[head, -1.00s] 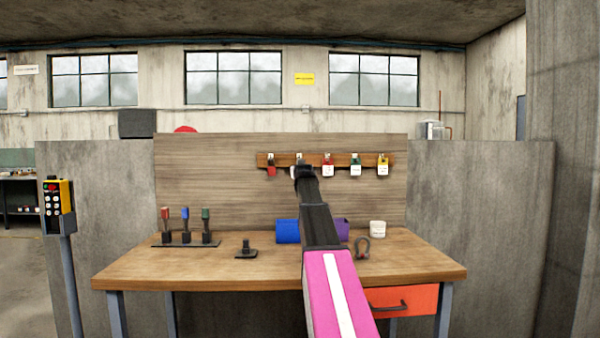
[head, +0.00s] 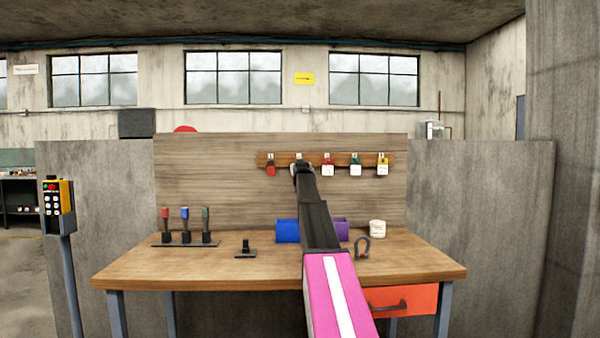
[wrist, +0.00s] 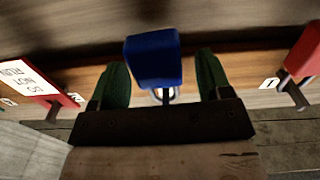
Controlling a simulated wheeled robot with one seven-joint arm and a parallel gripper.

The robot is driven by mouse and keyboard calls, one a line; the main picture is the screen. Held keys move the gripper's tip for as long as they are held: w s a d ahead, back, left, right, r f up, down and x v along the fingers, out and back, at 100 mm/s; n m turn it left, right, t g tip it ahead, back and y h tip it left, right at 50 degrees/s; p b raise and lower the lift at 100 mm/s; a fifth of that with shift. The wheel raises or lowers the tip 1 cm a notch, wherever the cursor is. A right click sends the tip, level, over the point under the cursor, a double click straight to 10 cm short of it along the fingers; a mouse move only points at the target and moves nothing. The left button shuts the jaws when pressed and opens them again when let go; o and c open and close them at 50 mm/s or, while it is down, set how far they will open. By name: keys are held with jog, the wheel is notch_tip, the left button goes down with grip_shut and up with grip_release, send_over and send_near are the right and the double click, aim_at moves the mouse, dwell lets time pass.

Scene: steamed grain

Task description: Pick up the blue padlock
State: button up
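The blue padlock (wrist: 153,62) hangs at the wooden rack (wrist: 262,88), as the wrist view shows. My gripper (wrist: 162,80) is open, with one green finger on each side of the padlock. A gap shows on the right side; the left finger looks very close, and I cannot tell if it touches. In the head view my gripper (head: 302,170) is up at the rack, in front of the second place from the left, and hides the blue padlock there.
A red padlock (head: 271,170) hangs to the left. A red tagged one (head: 328,169), a green one (head: 355,168) and a yellow one (head: 382,168) hang to the right.

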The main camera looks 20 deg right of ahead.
jog(key=c, duration=0.9)
jog(key=shift+r, duration=0.15)
